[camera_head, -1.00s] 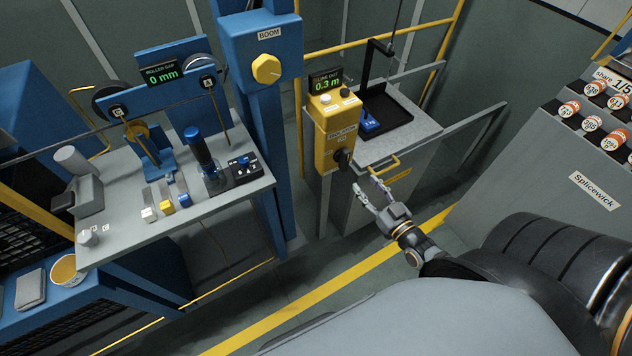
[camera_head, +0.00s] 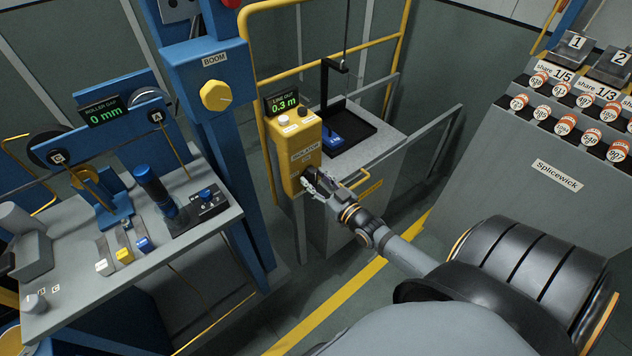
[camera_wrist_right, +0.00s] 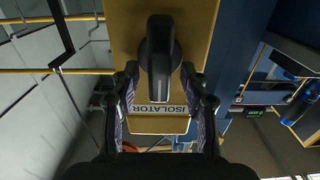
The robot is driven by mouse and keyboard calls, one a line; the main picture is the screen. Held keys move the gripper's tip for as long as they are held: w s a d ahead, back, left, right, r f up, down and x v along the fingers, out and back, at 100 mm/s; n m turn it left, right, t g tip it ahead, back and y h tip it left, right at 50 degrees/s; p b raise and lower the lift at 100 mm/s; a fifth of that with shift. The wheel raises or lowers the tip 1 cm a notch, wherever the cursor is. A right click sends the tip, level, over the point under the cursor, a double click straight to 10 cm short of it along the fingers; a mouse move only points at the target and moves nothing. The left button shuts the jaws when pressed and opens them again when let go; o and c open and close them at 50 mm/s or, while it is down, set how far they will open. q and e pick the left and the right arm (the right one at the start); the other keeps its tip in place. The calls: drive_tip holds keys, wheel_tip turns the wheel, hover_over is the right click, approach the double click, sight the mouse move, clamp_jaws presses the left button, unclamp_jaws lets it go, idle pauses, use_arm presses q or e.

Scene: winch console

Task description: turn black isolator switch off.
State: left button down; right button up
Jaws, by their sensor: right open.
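The black isolator switch (camera_wrist_right: 160,58) is a rotary knob with a raised grip bar on the front of the yellow isolator box (camera_head: 285,155). In the right wrist view the bar runs up and down the picture, above the ISOLATOR lettering. My right gripper (camera_head: 312,180) is at the front of the box and hides the switch in the head view. In the right wrist view the gripper (camera_wrist_right: 162,75) is open, with one finger on each side of the lower part of the bar. I cannot tell whether the fingers touch it. My left gripper is not in view.
A black tray (camera_head: 352,128) with a blue block lies behind the box. A blue post (camera_head: 235,140) stands to the left, by the lever console (camera_head: 75,262). The Splicewick rack (camera_head: 556,175) is at right.

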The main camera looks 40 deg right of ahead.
drive_tip(key=shift+c, duration=0.2)
drive_tip(key=shift+c, duration=1.4)
clamp_jaws()
